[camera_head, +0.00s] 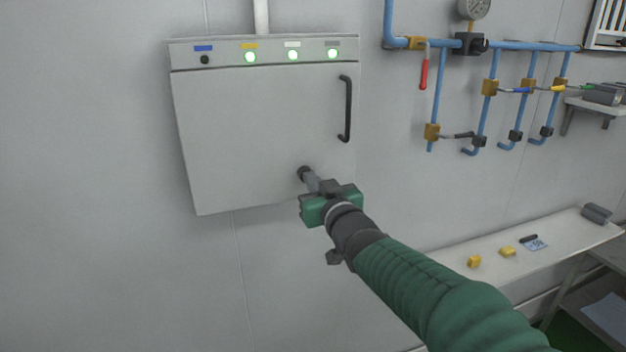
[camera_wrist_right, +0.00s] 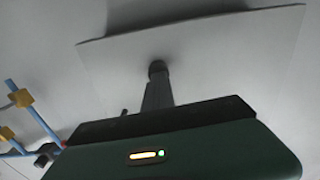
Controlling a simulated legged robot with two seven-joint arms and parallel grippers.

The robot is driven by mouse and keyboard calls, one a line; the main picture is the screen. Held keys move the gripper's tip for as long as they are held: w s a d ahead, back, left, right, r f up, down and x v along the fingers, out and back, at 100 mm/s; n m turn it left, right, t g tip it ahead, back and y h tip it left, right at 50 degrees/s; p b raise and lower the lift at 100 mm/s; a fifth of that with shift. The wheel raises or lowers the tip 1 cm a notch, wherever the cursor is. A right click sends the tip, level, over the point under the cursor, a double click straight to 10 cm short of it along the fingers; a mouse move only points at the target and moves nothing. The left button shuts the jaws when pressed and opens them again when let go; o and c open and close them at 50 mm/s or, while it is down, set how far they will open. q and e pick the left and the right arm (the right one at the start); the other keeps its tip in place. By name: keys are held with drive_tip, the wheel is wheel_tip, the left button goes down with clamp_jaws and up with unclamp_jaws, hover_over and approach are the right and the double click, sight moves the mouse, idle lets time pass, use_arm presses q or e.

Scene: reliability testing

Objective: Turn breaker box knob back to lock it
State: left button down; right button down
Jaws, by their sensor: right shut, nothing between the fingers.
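The grey breaker box (camera_head: 255,120) hangs on the wall with its door closed. Its black round knob (camera_head: 304,173) is at the lower right of the door. My right gripper (camera_head: 309,180) is shut, with its fingertips at the knob; it hides part of the knob. In the right wrist view, the fingers (camera_wrist_right: 156,92) point at the dark knob (camera_wrist_right: 157,67) on the box door (camera_wrist_right: 215,50). I cannot tell whether the tips touch it. My left gripper is not in view.
A black handle (camera_head: 347,108) is on the door's right side. Three green lights and one dark one line the box's top strip (camera_head: 272,53). Blue pipes (camera_head: 437,95) with valves run on the right wall. A white bench (camera_head: 450,254) with small items stands lower right.

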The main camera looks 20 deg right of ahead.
drive_tip(key=c, duration=2.1)
unclamp_jaws()
drive_tip(key=shift+r, duration=0.5)
drive_tip(key=o, duration=1)
drive_tip(key=shift+a+r, duration=0.1)
drive_tip(key=shift+a, duration=0.15)
drive_tip(key=shift+o, duration=0.2)
drive_tip(key=shift+a, duration=0.1)
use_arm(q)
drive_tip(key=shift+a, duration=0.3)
use_arm(e)
drive_tip(key=shift+d+f, duration=0.2)
drive_tip(key=shift+d, duration=0.25)
drive_tip(key=shift+a+f, duration=0.15)
drive_tip(key=shift+f, duration=0.05)
